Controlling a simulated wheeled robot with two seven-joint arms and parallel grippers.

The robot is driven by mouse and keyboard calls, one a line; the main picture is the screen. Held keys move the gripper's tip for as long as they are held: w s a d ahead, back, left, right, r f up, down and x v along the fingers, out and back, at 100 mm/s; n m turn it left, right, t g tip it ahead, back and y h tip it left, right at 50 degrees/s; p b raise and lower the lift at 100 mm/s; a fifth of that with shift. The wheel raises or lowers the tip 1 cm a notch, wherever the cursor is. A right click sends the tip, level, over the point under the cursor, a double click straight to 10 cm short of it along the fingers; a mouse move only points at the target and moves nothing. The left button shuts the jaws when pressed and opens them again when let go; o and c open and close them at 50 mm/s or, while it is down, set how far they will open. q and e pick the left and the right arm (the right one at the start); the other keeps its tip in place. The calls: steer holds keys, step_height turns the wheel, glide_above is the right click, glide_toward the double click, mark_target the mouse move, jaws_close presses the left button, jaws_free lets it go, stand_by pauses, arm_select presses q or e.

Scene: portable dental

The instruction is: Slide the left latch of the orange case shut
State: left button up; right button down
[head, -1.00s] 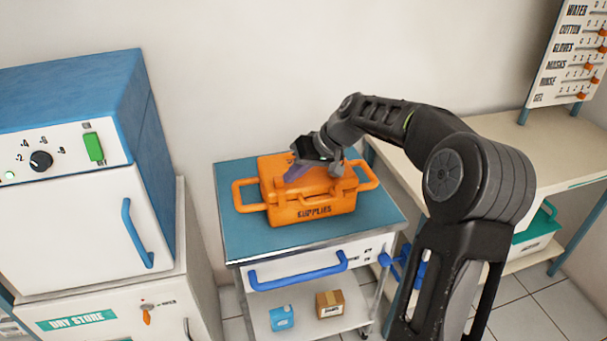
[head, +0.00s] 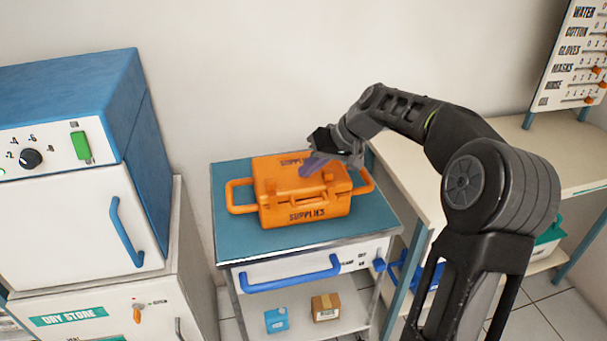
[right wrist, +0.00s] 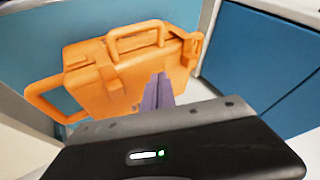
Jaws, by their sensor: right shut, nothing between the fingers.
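The orange case (head: 290,211) sits closed and upright on the blue top of a small cart, its front with the SUPPLIES label facing me. Its left latch (head: 271,187) is a small orange piece near the left front edge of the lid; I cannot tell how far it is slid. My right gripper (head: 306,170) is shut and empty, its purple fingers above the right half of the lid, apart from the left latch. In the right wrist view the shut fingers (right wrist: 158,92) point toward the case (right wrist: 130,85). My left gripper is not in view.
The cart's blue top (head: 235,240) is clear around the case. A blue and white cabinet (head: 80,210) stands close on the left. A beige bench (head: 500,165) is on the right, and the wall is behind. A blue drawer handle (head: 290,274) sticks out below the cart top.

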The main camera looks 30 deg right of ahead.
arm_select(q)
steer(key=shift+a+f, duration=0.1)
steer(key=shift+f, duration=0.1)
arm_select(e)
steer(key=v, duration=0.7)
steer(key=shift+r, duration=0.15)
steer(key=shift+a, duration=0.15)
